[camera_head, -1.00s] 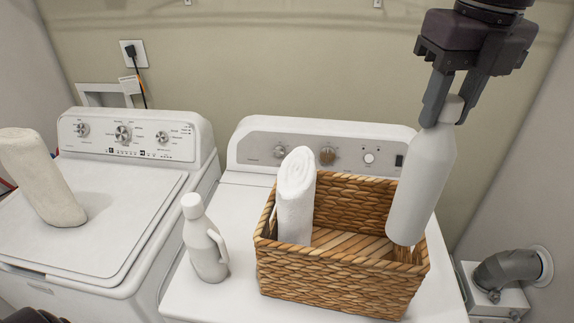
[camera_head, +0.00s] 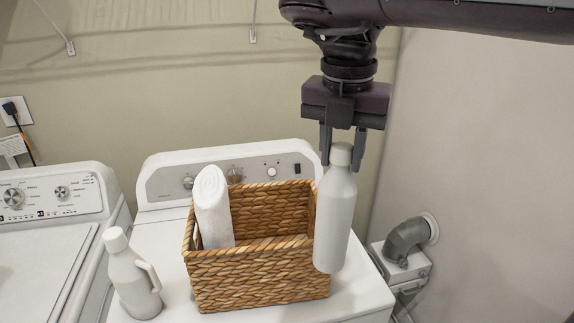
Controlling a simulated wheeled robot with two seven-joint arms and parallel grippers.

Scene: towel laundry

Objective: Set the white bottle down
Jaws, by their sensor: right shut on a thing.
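A plain white bottle (camera_head: 335,215) hangs nearly upright in my right gripper (camera_head: 341,152), whose fingers are shut on its neck. The bottle is at the right end of the wicker basket (camera_head: 255,283) and covers part of its right side. I cannot tell whether its base touches the dryer-like white machine (camera_head: 365,285) below. My left gripper is not in view.
A rolled white towel (camera_head: 213,208) stands in the basket's left part. A white jug with a handle (camera_head: 132,278) stands left of the basket. Another white machine (camera_head: 40,250) is at the left. A grey duct pipe (camera_head: 405,240) is at the right by the wall.

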